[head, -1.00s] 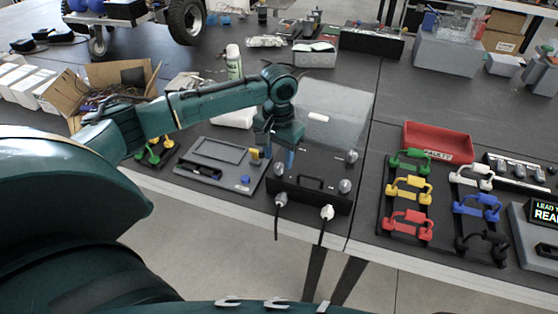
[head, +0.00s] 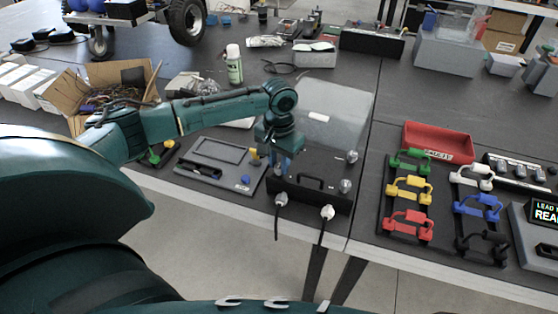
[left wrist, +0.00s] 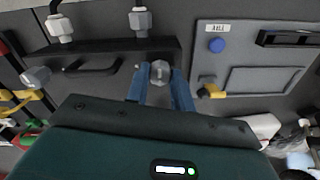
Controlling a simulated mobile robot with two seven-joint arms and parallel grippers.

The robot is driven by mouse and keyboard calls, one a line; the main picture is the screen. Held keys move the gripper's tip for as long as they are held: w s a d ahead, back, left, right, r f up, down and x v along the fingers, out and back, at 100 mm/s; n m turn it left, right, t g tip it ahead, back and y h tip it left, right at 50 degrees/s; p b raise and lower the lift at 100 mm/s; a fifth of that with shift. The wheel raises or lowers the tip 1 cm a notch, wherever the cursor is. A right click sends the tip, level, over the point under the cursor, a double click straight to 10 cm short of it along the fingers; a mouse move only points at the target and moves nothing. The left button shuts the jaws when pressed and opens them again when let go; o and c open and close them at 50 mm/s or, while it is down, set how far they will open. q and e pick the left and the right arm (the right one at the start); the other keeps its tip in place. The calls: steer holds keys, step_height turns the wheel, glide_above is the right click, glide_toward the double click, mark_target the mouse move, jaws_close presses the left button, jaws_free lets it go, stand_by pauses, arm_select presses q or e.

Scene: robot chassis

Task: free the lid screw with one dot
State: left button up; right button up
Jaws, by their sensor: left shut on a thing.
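The black box (head: 333,201) has a clear lid (head: 335,117) and a front handle. My left gripper (left wrist: 160,80) has its blue fingers on either side of a silver screw (left wrist: 159,71) at the box's edge, shut on it. In the head view the left gripper (head: 277,172) is over the box's left corner and hides that screw. Other silver screws show at the right, one near (head: 345,186) and one farther back (head: 351,157). The near one also shows in the left wrist view (left wrist: 36,77). The dots on the screws are too small to read. My right gripper is not in view.
Two cabled plugs (head: 327,212) sit at the box's front. A grey panel (head: 199,174) with a blue button (head: 245,180) and yellow knob lies left. Coloured handles (head: 408,187) in racks and a red tray (head: 433,151) stand right. The table's front edge is close.

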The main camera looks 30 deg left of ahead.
arm_select(q)
steer(key=shift+c, duration=0.9)
steer(key=n+p, duration=0.2)
steer(key=p, duration=0.1)
steer(key=shift+r+p, duration=0.25)
steer(key=shift+p, duration=0.05)
steer(key=n, duration=0.1)
steer(key=n+p, duration=0.1)
steer(key=n, duration=0.2)
steer(key=shift+f+n, duration=0.25)
steer(key=shift+n, duration=0.15)
steer(key=n, duration=1.1)
steer(key=shift+n, duration=0.3)
steer(key=o, duration=1)
